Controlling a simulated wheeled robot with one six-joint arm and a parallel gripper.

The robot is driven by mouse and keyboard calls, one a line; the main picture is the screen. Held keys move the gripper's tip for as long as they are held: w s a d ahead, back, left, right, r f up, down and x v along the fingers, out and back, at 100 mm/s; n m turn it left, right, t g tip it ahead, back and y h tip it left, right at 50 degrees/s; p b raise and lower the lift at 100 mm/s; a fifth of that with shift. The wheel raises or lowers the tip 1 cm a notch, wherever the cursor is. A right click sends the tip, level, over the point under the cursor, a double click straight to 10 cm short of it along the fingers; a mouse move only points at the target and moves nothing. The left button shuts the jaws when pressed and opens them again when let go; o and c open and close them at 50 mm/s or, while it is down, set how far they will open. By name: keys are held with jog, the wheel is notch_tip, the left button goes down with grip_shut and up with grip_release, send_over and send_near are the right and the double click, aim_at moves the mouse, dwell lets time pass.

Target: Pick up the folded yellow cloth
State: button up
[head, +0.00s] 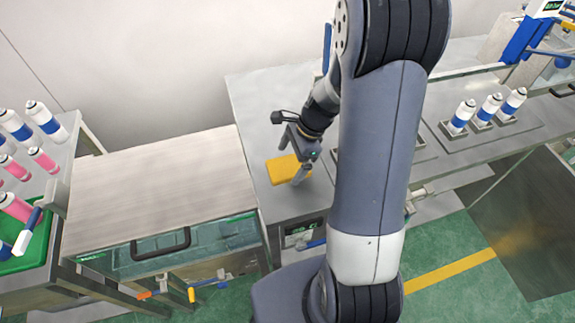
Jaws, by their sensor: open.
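The folded yellow cloth (280,171) lies flat on the grey metal bench (249,110), left of my large arm links. My gripper (297,177) points down at the right part of the cloth, with its fingers just over or beside it. The fingers partly hide the cloth's right side. The gripper is open. I cannot tell from this view whether the fingers touch the cloth or straddle its edge.
A lower table (150,190) with a black handle adjoins on the left. Several spray cans (42,115) stand at far left near a green tray (36,245). Blue-banded cans (462,115) stand in holders at right. My arm hides the bench's middle.

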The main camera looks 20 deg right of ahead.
jog(key=shift+s+a+f, duration=0.1)
jog(key=shift+a+f, duration=0.1)
jog(key=shift+f, duration=0.35)
jog(key=shift+c, duration=0.5)
jog(key=c, duration=1)
jog(key=shift+o, duration=0.2)
jog(key=shift+r, duration=0.1)
